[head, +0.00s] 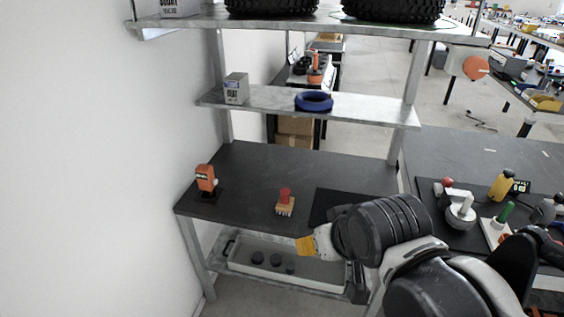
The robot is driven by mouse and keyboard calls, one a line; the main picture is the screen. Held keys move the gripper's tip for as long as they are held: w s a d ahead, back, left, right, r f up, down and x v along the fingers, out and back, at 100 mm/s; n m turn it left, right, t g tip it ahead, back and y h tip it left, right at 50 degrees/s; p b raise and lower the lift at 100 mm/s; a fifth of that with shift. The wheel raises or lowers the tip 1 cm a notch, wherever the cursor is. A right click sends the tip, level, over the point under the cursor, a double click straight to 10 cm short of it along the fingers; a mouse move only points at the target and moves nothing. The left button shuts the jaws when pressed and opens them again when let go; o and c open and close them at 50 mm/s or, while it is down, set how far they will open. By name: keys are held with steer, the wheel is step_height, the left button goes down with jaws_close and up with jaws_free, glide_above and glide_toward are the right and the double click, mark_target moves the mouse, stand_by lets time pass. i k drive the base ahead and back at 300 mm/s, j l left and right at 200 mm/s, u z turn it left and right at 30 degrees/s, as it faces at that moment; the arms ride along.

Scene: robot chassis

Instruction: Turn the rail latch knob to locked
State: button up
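No part is clearly readable as the rail latch knob. A small red cylinder (285,194) on a tan, finned base stands on the dark shelf of the rack. An orange upright device (206,178) with a pale label stands on a black base at that shelf's left end. I cannot tell whether either is the latch. My arm comes in from the lower right, in front of the rack. Its pale end part (323,241) has a yellow-orange piece at its tip, apart from both objects in the picture. My gripper's fingers cannot be made out.
The rack's dark shelf (245,165) is mostly clear. A blue ring (314,101) and a grey box (236,88) are on the shelf above; tyres are on top. A grey tray (240,262) sits below. A bench (472,155) with several tools stands at right; a white wall is left.

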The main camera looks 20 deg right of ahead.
mark_target(475, 68)
steer(key=z, duration=1.25)
